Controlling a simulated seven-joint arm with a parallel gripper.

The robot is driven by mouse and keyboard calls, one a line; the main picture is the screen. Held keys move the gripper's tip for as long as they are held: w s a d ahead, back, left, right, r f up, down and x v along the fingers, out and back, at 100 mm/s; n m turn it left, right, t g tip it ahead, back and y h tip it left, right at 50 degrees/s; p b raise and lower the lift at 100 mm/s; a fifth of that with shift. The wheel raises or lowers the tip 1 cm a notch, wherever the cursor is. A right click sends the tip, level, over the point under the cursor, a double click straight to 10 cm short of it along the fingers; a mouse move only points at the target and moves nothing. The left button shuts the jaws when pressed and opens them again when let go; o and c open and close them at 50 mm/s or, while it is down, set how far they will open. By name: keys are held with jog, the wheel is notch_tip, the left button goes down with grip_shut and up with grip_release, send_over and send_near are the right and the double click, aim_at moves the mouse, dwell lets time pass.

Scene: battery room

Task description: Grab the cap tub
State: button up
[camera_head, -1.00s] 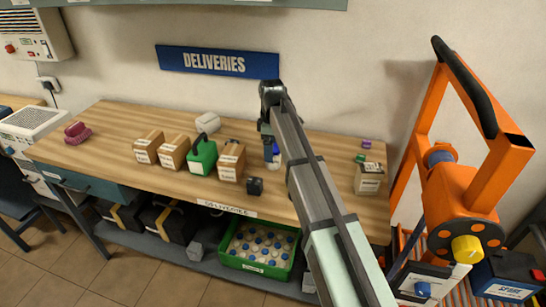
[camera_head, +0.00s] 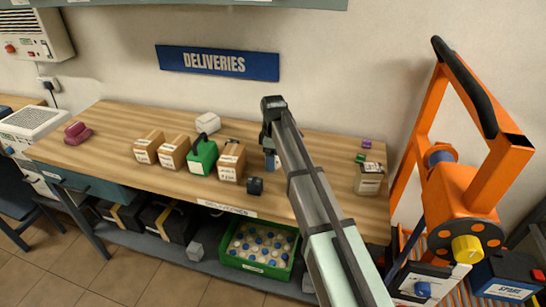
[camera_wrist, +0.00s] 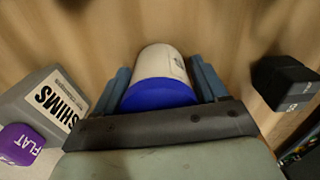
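The cap tub (camera_wrist: 162,68), white with a blue lid (camera_wrist: 158,95), stands in the middle of the wrist view. My gripper (camera_wrist: 167,80) has one blue finger on each side of it. A narrow gap shows beside the right finger, so the fingers look open around the tub and not closed on it. In the head view my gripper (camera_head: 271,160) is low over the wooden bench (camera_head: 320,185), and my arm hides most of the tub.
A black cube (camera_head: 255,186) stands close to my gripper; it also shows in the wrist view (camera_wrist: 285,82). A grey SHIMS box (camera_wrist: 48,105) and a purple FLAT block (camera_wrist: 20,143) lie on the other side. A green container (camera_head: 203,157) and cardboard boxes (camera_head: 231,162) stand left.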

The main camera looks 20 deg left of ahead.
jog(key=c, duration=0.7)
jog(key=shift+c, duration=0.2)
